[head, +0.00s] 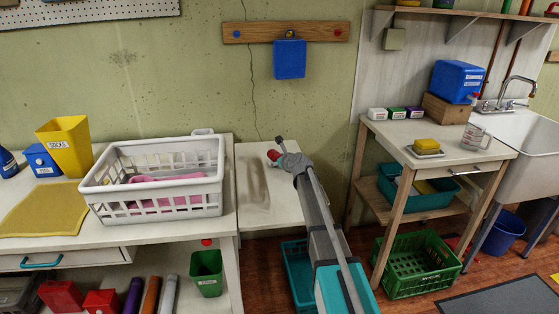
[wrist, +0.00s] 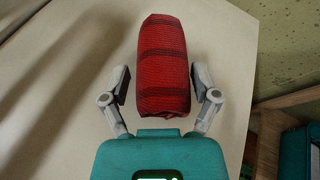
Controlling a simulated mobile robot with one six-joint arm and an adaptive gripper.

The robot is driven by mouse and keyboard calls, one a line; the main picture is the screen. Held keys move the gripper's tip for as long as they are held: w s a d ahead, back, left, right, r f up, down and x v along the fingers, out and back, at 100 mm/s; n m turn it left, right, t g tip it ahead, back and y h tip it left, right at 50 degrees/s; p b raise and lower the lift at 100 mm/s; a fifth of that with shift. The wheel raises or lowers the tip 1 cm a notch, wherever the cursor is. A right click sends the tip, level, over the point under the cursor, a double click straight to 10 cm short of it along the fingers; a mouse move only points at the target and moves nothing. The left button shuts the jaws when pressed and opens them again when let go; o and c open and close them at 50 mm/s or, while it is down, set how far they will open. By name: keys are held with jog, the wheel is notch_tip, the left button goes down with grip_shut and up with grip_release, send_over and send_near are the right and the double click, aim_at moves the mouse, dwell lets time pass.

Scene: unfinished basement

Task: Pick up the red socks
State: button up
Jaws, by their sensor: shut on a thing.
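The red socks (wrist: 162,65) are a rolled red bundle with dark stripes, seen large in the wrist view between my gripper's two fingers. My gripper (wrist: 162,88) is shut on the lower part of the bundle, with a finger at each side. In the head view a small red part of the socks (head: 273,155) shows at the end of my gripper (head: 279,158). They are over the pale surface right of the white basket; whether they touch it I cannot tell.
A white laundry basket (head: 150,203) with pink cloth stands on the left table. A yellow socks bin (head: 66,147) stands behind a yellow mat (head: 42,210). A wooden workbench (head: 440,150) and a sink (head: 525,130) are at the right. A green crate (head: 418,264) is on the floor.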

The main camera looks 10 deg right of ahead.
jog(key=shift+r+p, duration=0.35)
jog(key=shift+r, duration=0.3)
jog(key=s+d+r+p, duration=0.2)
jog(key=s+r+p, duration=0.8)
jog(key=s, duration=0.3)
jog(key=shift+s+d+r, duration=0.15)
jog(key=shift+s, duration=0.25)
